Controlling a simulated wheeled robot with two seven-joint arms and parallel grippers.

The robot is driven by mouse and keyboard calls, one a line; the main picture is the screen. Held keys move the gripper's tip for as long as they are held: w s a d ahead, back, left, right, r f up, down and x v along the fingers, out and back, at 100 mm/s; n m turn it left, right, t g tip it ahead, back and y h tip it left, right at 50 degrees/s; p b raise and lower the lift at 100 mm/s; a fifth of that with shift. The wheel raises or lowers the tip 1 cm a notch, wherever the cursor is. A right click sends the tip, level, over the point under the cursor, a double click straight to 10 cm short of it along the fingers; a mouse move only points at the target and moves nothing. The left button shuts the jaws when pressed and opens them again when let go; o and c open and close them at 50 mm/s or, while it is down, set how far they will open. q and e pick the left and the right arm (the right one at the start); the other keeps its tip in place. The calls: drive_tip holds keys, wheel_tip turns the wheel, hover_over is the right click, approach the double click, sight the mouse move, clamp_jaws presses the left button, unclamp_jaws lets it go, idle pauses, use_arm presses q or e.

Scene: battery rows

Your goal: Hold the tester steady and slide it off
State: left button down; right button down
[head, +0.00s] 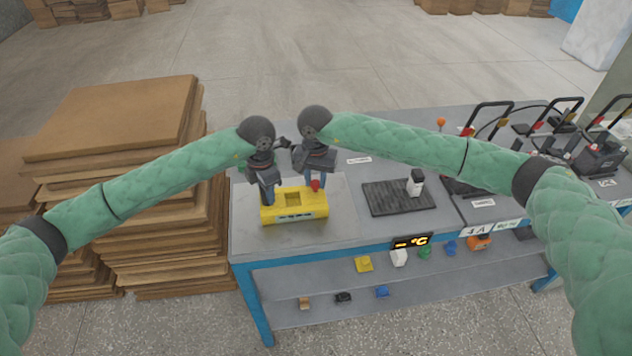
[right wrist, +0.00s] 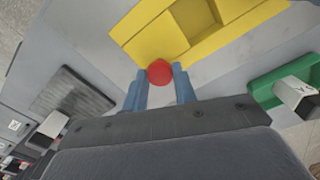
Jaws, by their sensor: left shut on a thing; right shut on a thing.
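The yellow tester (head: 294,207) lies on the grey table near its front left corner, with a square recess in its top. It fills the top of the right wrist view (right wrist: 200,30). A red knob (head: 315,186) sits at the tester's right end. My left gripper (head: 267,194) is shut on the tester's left end. My right gripper (head: 316,181) is shut on the red knob; in the right wrist view its two blue fingers stand on either side of the knob (right wrist: 160,72). The left gripper's contact is partly hidden by its fingers.
A dark ribbed mat (head: 390,198) with a white and black item (head: 415,182) lies to the right. A green holder (right wrist: 285,82) shows in the right wrist view. Black-handled devices (head: 485,120) stand farther right. Stacked brown boards (head: 120,115) stand left of the table.

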sight(316, 182)
drive_tip(key=c, duration=1.1)
unclamp_jaws()
drive_tip(key=shift+r, duration=0.1)
wheel_tip(316, 182, up, 12)
use_arm(q)
drive_tip(key=c, duration=1)
unclamp_jaws()
drive_tip(key=shift+o, duration=0.2)
wheel_tip(316, 182, up, 12)
drive_tip(key=shift+f, duration=0.1)
